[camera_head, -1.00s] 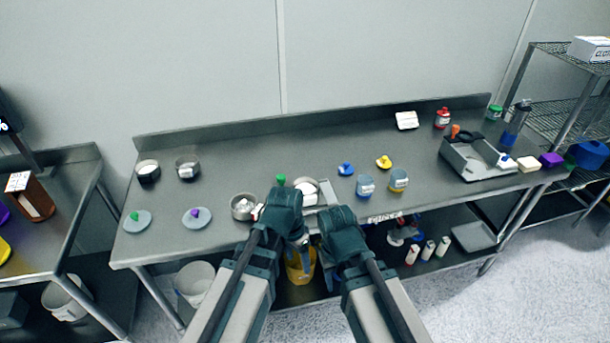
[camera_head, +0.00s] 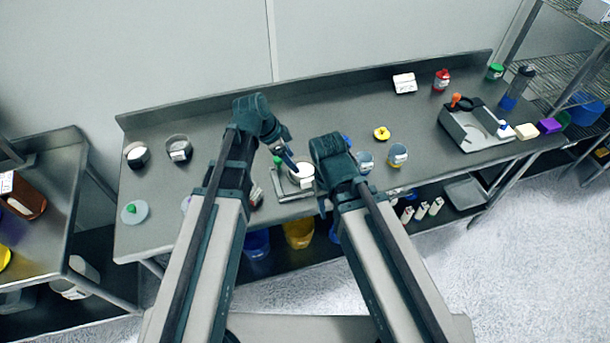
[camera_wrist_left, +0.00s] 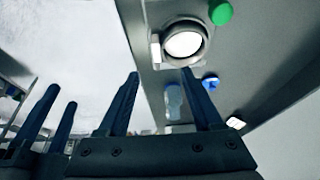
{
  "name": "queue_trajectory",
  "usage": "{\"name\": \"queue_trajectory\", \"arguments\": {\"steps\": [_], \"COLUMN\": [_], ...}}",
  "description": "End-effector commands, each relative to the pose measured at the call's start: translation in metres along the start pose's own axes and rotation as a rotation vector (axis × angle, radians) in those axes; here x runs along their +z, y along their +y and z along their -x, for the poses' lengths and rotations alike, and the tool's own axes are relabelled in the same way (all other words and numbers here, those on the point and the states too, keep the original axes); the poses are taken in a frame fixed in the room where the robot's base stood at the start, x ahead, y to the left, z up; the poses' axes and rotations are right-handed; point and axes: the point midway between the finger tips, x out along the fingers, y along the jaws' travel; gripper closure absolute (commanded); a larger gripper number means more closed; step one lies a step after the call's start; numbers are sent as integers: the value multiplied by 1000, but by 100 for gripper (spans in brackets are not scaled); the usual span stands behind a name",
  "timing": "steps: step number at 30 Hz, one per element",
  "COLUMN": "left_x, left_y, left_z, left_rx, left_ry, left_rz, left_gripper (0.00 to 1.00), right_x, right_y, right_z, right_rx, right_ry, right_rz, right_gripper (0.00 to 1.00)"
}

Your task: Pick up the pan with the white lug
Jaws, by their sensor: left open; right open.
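A round metal pan with pale contents (camera_head: 301,176) sits on a flat grey stand near the bench's front edge. It also shows in the left wrist view (camera_wrist_left: 186,42), with a small white piece (camera_wrist_left: 155,48) on its side; I cannot tell whether this is a lug or a label. My left gripper (camera_head: 290,163) is open and empty, just above and beside this pan; its fingertips show below the pan in the wrist view (camera_wrist_left: 160,73). My right gripper (camera_head: 323,208) is open, low at the bench's front edge, partly hidden by its own wrist.
A green knob (camera_head: 277,160) is beside the near pan. Blue-labelled jars (camera_head: 397,155) and a yellow-knobbed lid (camera_head: 381,134) lie to the right. The bench's back middle is clear.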

Motion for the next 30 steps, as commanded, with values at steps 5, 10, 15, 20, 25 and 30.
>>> {"name": "queue_trajectory", "arguments": {"steps": [5,10,15,20,25,30], "left_x": [3,2,2,0,0,0], "left_y": [0,0,0,0,0,1], "left_z": [-29,-56,-76,-78,-81,-99], "left_rx": [0,1,0,0,0,0], "left_ry": [-1,-1,-1,-1,-1,-1], "left_rz": [-1,-1,0,1,0,0], "left_gripper": [33,33,33,33,33,33], "right_x": [-2,-3,-4,-4,-5,-6], "right_y": [-2,-5,-7,-7,-7,-8], "right_z": [-28,-52,-70,-72,-74,-90], "right_rx": [1,1,1,1,1,1], "right_ry": [0,0,0,0,0,0], "right_rz": [3,2,1,0,0,0], "right_gripper": [50,50,50,50,50,50]}}
